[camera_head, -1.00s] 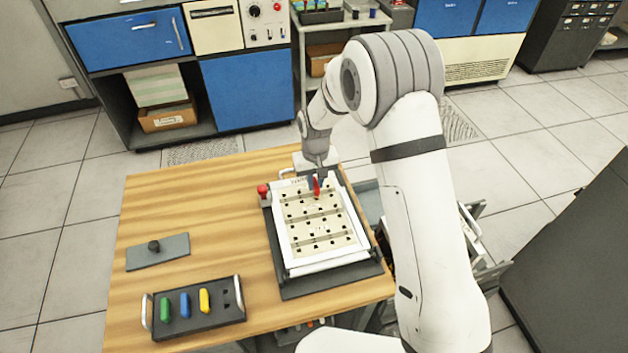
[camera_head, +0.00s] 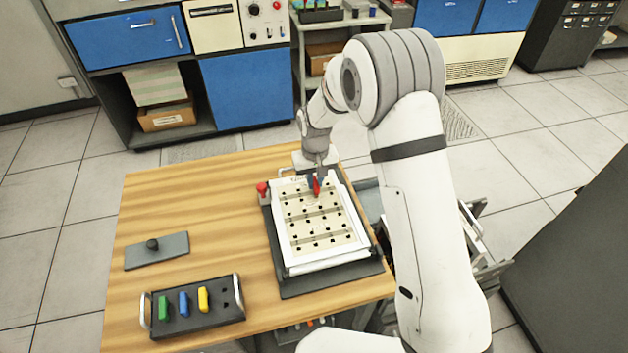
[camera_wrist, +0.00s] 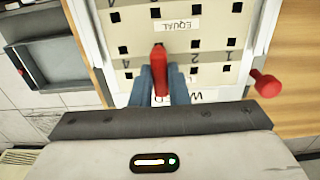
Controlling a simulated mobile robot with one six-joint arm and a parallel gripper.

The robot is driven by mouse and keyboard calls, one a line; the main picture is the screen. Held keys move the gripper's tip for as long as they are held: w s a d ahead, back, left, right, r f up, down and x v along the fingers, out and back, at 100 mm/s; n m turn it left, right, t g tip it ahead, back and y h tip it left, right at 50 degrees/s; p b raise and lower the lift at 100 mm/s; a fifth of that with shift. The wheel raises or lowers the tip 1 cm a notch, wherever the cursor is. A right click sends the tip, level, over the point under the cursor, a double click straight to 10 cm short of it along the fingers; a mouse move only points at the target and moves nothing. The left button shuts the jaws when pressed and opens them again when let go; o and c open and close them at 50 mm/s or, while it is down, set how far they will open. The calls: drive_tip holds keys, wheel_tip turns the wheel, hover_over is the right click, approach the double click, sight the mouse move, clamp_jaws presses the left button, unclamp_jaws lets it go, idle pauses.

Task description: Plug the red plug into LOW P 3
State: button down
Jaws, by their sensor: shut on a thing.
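The red plug (camera_wrist: 160,68) is between the two blue fingers of my gripper (camera_wrist: 160,82), which is shut on it. In the head view my gripper (camera_head: 316,186) holds the red plug (camera_head: 317,188) at the far end of the cream plugboard (camera_head: 313,237). In the wrist view the board (camera_wrist: 108,28) has square holes, an EQUAL label and row numbers 4, 2 and 1. The plug's far end lies between the columns marked 4 and 2, over the row of holes nearest EQUAL. Whether it is in a hole is hidden. The LOW P label is not legible.
A red knob (camera_head: 262,189) stands beside the board's far left corner. A dark holder (camera_head: 228,309) with green, blue and yellow plugs lies at the table's near left. A grey plate with a black knob (camera_head: 156,251) lies behind it. The wooden table's left middle (camera_head: 215,215) is clear.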

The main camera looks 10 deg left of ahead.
sight(315, 182)
drive_tip(key=shift+f+b, duration=0.65)
drive_tip(key=shift+f, duration=0.15)
idle(0.7)
drive_tip(key=c, duration=1.3)
unclamp_jaws()
drive_tip(key=shift+r, duration=0.1)
wheel_tip(315, 182, up, 8)
drive_tip(key=shift+f+b, duration=0.2)
drive_tip(key=shift+b, duration=0.45)
